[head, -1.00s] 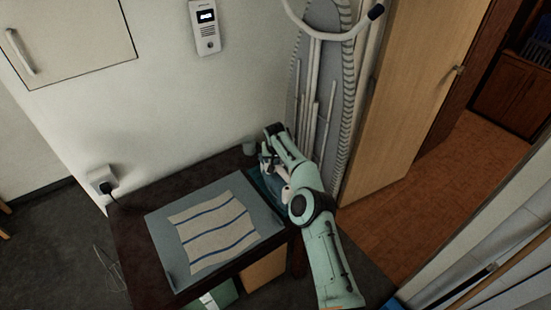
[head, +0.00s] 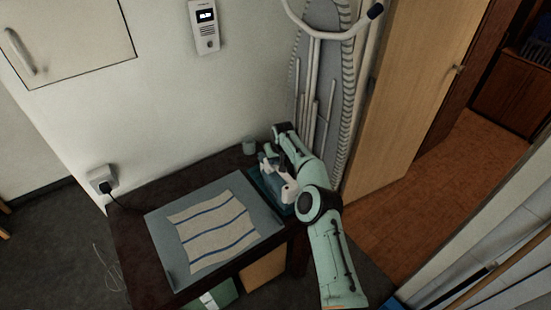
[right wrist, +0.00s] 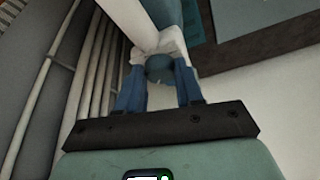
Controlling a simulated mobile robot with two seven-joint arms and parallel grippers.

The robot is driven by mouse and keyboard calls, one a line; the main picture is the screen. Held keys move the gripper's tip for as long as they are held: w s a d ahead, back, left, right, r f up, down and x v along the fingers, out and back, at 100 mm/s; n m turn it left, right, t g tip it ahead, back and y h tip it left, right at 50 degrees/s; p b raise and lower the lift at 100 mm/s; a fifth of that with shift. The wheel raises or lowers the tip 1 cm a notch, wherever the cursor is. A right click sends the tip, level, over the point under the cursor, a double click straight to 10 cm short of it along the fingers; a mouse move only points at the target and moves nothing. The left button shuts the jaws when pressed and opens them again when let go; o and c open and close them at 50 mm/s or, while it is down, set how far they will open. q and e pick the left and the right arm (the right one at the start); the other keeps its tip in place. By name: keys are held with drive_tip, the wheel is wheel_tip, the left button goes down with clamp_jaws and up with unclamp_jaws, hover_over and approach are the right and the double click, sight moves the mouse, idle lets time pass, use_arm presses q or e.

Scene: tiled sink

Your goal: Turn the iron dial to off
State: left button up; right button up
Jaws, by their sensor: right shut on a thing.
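The white and teal iron (head: 289,192) rests at the right end of the dark table, partly hidden by my right arm. In the right wrist view the white body of the iron (right wrist: 137,24) reaches down toward the fingers. A round blue-grey dial (right wrist: 159,68) sits at its end. My right gripper (right wrist: 156,75) has its blue fingers on both sides of this dial and is shut on it. In the head view my right gripper (head: 268,155) is small and partly hidden by its own wrist. My left gripper is not in view.
A grey mat (head: 165,250) with a striped cloth (head: 215,230) lies left of the iron. A small grey cup (head: 249,147) stands behind. An ironing board (head: 345,100) leans against the wall behind my arm. A plugged socket (head: 102,180) is at the left.

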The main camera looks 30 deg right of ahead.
drive_tip(key=shift+d+n+y, duration=0.1)
drive_tip(key=shift+n+y, duration=0.3)
drive_tip(key=shift+n, duration=0.6)
drive_tip(key=shift+r+n, duration=0.1)
drive_tip(key=shift+n, duration=0.3)
drive_tip(key=o, duration=1)
drive_tip(key=shift+o, duration=0.2)
drive_tip(key=shift+s, duration=0.1)
